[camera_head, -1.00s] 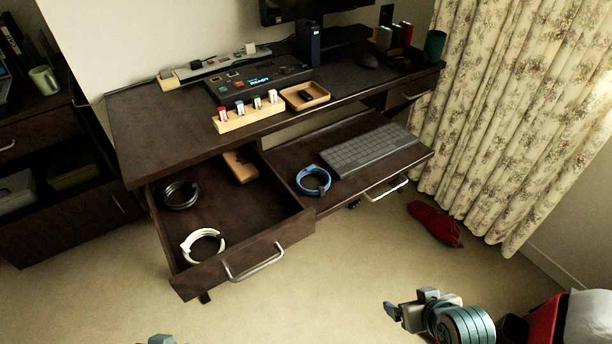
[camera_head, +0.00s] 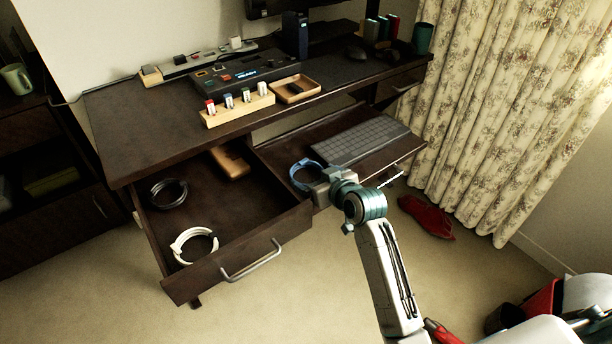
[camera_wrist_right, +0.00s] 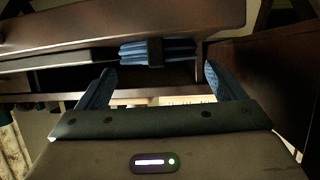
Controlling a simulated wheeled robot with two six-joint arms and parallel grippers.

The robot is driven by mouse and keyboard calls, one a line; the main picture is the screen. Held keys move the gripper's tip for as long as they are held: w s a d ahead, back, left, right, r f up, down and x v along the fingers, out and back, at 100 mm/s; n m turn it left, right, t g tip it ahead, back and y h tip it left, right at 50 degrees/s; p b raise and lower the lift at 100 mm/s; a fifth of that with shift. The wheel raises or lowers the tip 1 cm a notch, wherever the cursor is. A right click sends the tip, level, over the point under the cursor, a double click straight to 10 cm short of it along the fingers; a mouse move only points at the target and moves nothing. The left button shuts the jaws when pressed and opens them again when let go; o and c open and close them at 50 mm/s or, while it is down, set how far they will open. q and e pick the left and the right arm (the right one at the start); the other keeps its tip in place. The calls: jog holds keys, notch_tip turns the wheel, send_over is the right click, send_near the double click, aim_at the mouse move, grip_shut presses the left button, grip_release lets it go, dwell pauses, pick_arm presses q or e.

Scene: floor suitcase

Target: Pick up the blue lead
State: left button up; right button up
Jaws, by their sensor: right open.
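The blue lead (camera_head: 299,164) is a coiled blue loop on the pulled-out keyboard tray (camera_head: 283,149), left of the keyboard. My right gripper (camera_head: 313,179) is beside its near side and hides part of it. In the right wrist view, the blue lead (camera_wrist_right: 180,51) appears as stacked blue strands with a dark band, ahead of the fingers. My right gripper (camera_wrist_right: 159,70) is open, its blue fingertips wide apart with nothing between them. My left gripper is not in view.
The open drawer (camera_head: 222,262) left of the tray holds a black coil (camera_head: 169,194), a white coil (camera_head: 190,257) and a tan block (camera_head: 230,162). The keyboard (camera_head: 360,138) lies right of the lead. The desktop (camera_head: 150,125) overhangs behind. A red cloth (camera_head: 427,216) lies on the floor.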

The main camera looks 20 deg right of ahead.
aim_at(300, 168)
jog(key=b+x, duration=0.1)
jog(key=x, duration=0.4)
jog(key=shift+f, duration=0.1)
jog(key=shift+c, duration=0.2)
jog(key=c, duration=0.7)
